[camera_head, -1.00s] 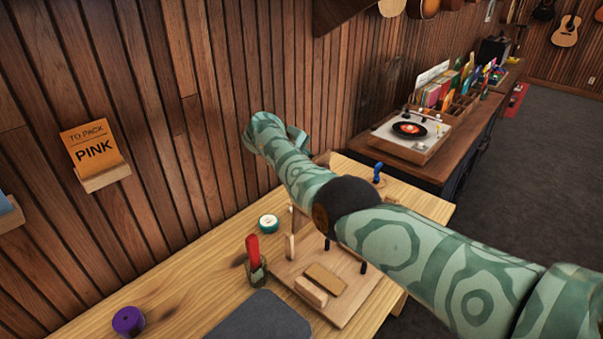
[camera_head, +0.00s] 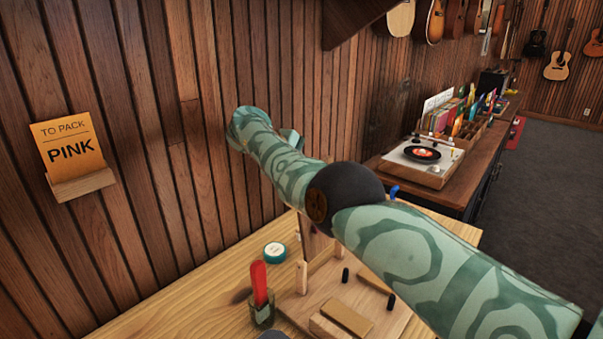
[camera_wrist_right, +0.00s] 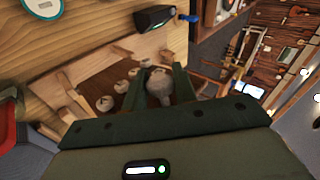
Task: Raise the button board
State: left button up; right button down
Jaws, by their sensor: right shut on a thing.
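In the right wrist view, my right gripper (camera_wrist_right: 159,90) is shut on a pale round knob (camera_wrist_right: 159,80) between its dark green fingers. Several smaller pale round buttons (camera_wrist_right: 105,103) sit in a slanting row beside it, over reddish-brown wood. A pale wooden frame (camera_wrist_right: 165,42) borders them; where the button board ends and the frame begins is unclear. In the head view, a wooden fixture (camera_head: 304,311) with upright pegs stands on the bench, partly behind my patterned right arm. That arm hides my right gripper there. My left gripper is not in view.
A red-handled tool in a small jar (camera_head: 261,314) and a round teal-and-white tin (camera_head: 275,252) stand left of the fixture. A "TO PACK PINK" card (camera_head: 66,145) is on the wall. A record player (camera_head: 422,158) sits on the farther counter.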

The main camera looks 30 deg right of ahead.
jog(key=c, duration=1.1)
grip_release()
jog(key=shift+c, duration=0.2)
jog(key=v, duration=1.2)
jog(key=shift+b, duration=0.4)
jog(key=shift+s, duration=0.15)
